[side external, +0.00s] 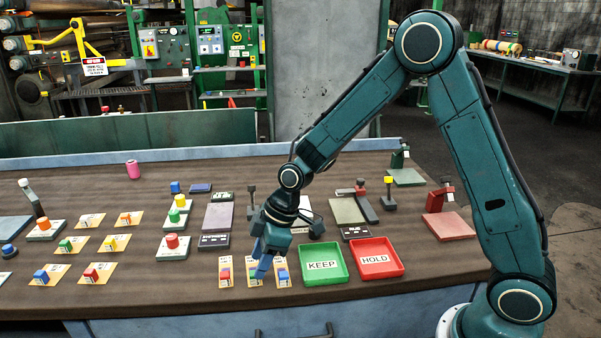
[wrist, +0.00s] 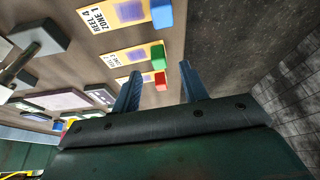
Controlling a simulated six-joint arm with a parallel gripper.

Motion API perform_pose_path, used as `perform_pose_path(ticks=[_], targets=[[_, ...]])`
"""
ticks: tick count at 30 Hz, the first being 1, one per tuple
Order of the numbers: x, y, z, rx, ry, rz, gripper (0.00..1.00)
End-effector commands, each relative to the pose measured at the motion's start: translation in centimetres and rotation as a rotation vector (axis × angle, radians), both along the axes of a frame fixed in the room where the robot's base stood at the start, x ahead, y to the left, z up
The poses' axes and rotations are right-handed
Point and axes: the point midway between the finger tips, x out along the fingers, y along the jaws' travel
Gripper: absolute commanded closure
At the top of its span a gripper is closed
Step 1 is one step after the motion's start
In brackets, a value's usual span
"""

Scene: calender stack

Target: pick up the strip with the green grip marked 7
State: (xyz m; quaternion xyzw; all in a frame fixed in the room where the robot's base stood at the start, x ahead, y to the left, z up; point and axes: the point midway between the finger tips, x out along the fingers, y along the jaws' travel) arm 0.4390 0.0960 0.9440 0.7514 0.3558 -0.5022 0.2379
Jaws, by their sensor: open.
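In the wrist view, a yellow strip with a green grip (wrist: 158,56) lies just ahead of my open gripper (wrist: 161,66), roughly centred between the fingertips. In the side view my gripper (side external: 262,268) points down over this row and mostly hides the middle strip. Another green grip (side external: 66,244) sits on a card at the left.
The green KEEP tray (side external: 323,280) and red HOLD tray (side external: 376,272) stand right of the row. Several cards with coloured grips lie at the left. Button boxes (side external: 172,246) and dark posts (side external: 252,200) stand behind. The table's front edge is close to the row.

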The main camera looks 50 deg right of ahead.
Motion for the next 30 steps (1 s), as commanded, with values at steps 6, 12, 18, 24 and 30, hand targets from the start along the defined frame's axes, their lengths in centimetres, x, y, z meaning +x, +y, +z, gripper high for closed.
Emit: perform_pose_path(ticks=[6,12,18,24,30], targets=[[0.6,0.6,-2.1,0.000,0.003,0.001,0.56],[0.8,0.9,-2.8,0.001,0.001,0.000,0.56],[0.8,0.9,-2.8,0.000,0.000,0.000,0.56],[0.8,0.9,-2.7,0.000,0.000,0.000,0.56],[0.8,0.8,-2.7,0.000,0.000,0.000,0.82]])
